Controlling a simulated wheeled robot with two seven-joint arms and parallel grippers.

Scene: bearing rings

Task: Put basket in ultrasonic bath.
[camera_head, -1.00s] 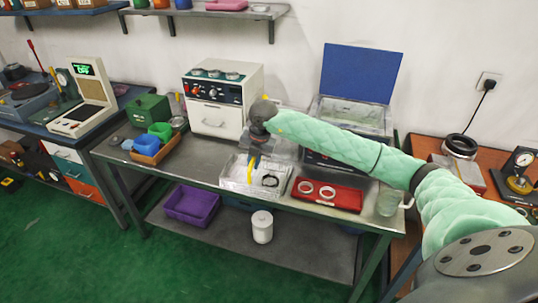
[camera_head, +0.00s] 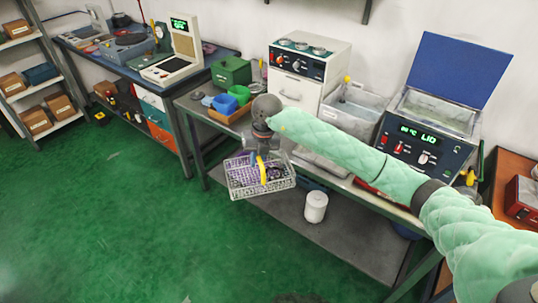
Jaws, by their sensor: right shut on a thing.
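The wire-mesh basket (camera_head: 281,184) hangs in the air in front of the bench's front edge, with a yellow handle (camera_head: 263,172) standing up from it. My right gripper (camera_head: 259,158) is shut on the handle from above. Something dark lies in the basket; its shape is hard to tell. The ultrasonic bath (camera_head: 408,160) stands at the right of the bench, with a lit panel reading "LID". Its blue lid (camera_head: 460,68) is up and its basin is open. The bath is well to the right of the basket. My left gripper is not in view.
A metal tank (camera_head: 352,108) stands between the bath and the white oven (camera_head: 303,85). A green box (camera_head: 231,71) and blue and green bins (camera_head: 239,94) are at the bench's left. My right arm covers part of the bench. A white canister (camera_head: 315,207) stands on the lower shelf.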

